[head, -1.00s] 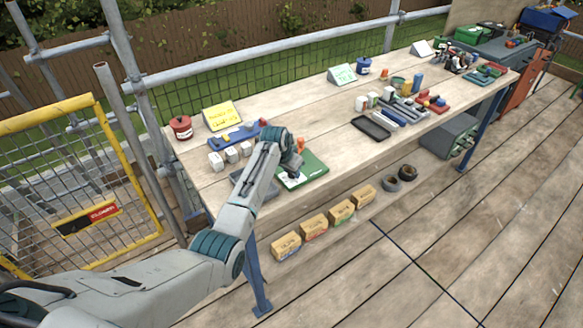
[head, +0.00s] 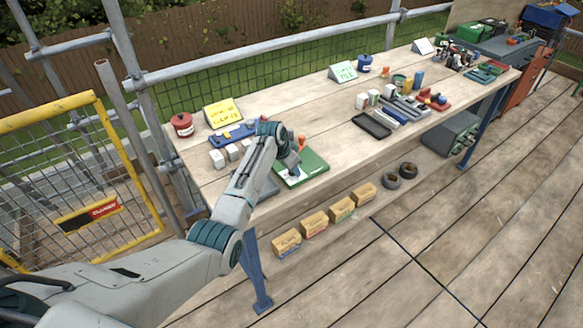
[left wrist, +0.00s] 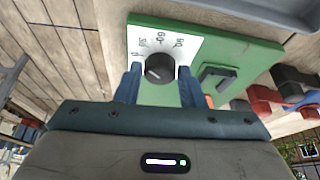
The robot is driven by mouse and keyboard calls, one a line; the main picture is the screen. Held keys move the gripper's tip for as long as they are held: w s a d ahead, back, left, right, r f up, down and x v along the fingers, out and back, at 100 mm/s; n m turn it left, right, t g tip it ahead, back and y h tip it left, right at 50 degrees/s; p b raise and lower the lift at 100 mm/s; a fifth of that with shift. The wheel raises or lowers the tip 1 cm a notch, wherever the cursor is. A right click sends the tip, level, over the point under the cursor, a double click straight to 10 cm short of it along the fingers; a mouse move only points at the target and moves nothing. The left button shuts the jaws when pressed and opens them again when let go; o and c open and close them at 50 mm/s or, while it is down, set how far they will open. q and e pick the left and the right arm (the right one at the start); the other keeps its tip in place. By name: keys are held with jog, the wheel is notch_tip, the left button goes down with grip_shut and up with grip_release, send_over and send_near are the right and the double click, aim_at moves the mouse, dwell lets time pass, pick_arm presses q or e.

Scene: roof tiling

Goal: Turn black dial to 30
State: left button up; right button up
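The black dial (left wrist: 160,68) sits on a white scale plate (left wrist: 196,48) fixed to a green board (left wrist: 262,52). Printed numbers, including 30, 60 and 90, curve around one side of the dial. The dial's pointer is too small to read surely. My left gripper (left wrist: 159,70) is open, with one blue finger on each side of the dial and small gaps visible. In the head view the green board (head: 314,168) lies near the table's front edge, and my left wrist hides the dial. My right gripper is not in view.
A grey lever or switch (left wrist: 216,77) stands on the board beside the dial. An orange knob (head: 301,141) rises at the board's back. White blocks (head: 217,158) and a blue rack (head: 235,135) are close on the left. Bare tabletop (head: 300,110) lies behind.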

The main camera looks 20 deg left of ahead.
pick_arm(q)
jog(key=shift+o, duration=1.3)
jog(key=shift+r, duration=0.1)
jog(key=b+v, duration=0.2)
jog(key=v, duration=0.8)
jog(key=shift+s+r, duration=0.2)
jog(key=shift+r, duration=0.05)
jog(key=shift+a, duration=0.15)
